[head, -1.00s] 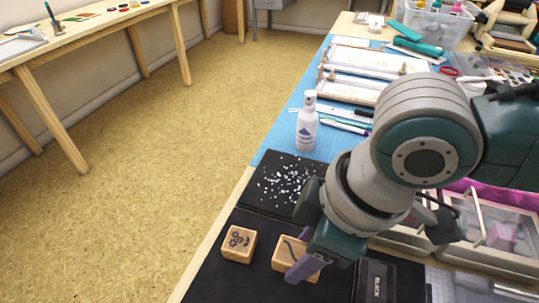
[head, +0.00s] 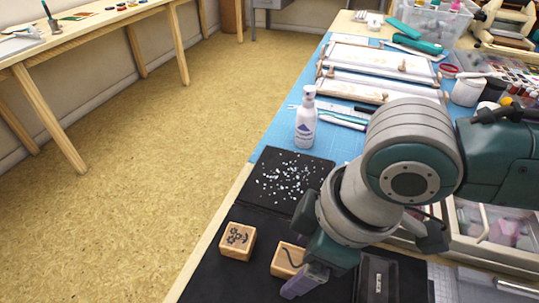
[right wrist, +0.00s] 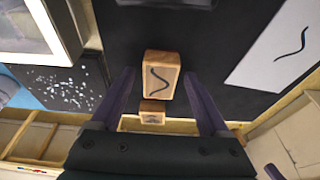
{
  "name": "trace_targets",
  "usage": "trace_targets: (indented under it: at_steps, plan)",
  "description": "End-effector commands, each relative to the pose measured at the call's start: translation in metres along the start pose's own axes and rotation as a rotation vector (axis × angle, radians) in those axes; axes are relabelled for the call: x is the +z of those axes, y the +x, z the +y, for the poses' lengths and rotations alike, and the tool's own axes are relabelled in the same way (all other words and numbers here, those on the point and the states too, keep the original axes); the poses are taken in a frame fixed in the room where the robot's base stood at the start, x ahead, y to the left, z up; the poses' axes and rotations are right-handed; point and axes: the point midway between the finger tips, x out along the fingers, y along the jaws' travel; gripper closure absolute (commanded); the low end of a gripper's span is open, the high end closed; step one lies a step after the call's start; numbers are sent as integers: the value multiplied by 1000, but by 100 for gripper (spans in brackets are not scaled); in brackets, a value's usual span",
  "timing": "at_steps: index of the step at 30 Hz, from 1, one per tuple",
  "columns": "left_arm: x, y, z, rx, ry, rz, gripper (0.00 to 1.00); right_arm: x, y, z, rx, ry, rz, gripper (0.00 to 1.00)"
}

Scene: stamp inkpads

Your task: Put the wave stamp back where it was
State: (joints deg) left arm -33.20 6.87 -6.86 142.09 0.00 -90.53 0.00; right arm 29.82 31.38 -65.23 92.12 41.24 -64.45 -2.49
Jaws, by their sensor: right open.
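The wave stamp (head: 287,260), a light wooden block with a dark wavy line on top, sits on the black mat at the front of the table. In the right wrist view the wave stamp (right wrist: 161,75) appears between the two purple fingers, with visible gaps on both sides. My right gripper (head: 306,283) is open; in the head view a finger covers the stamp's right edge. The right gripper's fingers (right wrist: 159,76) hold nothing. My left gripper is not in view.
A flower stamp (head: 237,241) stands left of the wave stamp, and a black inkpad (head: 376,280) lies to the right. A speckled black pad (head: 290,178) and a white spray bottle (head: 306,122) are behind. Paper with a wave print (right wrist: 275,45) shows in the wrist view.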

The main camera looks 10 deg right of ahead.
Motion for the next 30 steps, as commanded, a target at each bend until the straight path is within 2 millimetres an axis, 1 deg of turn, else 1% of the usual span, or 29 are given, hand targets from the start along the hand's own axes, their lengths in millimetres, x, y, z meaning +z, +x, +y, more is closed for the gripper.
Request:
trace_targets:
  at_steps: [4, 7, 11, 15, 18, 21, 24, 26, 28, 30]
  plan:
    - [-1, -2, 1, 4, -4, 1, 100, -1, -4, 0, 1, -1, 0, 21]
    - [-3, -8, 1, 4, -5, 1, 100, -2, -17, 1, 1, 0, 1, 21]
    - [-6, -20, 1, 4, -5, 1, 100, -2, -46, 1, 1, -1, 2, 21]
    - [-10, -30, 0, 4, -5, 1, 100, -2, -79, 1, 2, 0, 2, 21]
    - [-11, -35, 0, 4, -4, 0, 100, -2, -98, 1, 2, -2, 1, 21]
    - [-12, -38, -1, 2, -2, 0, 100, -2, -112, 1, 1, 1, 1, 21]
    - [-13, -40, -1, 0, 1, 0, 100, -2, -120, 0, 0, 0, 2, 21]
    - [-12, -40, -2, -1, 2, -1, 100, -4, -122, -4, -4, -1, 10, 21]
    - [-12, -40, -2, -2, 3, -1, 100, -10, -122, -15, -12, -1, 37, 21]
    - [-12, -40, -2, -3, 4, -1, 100, -20, -121, -31, -20, 12, 86, 21]
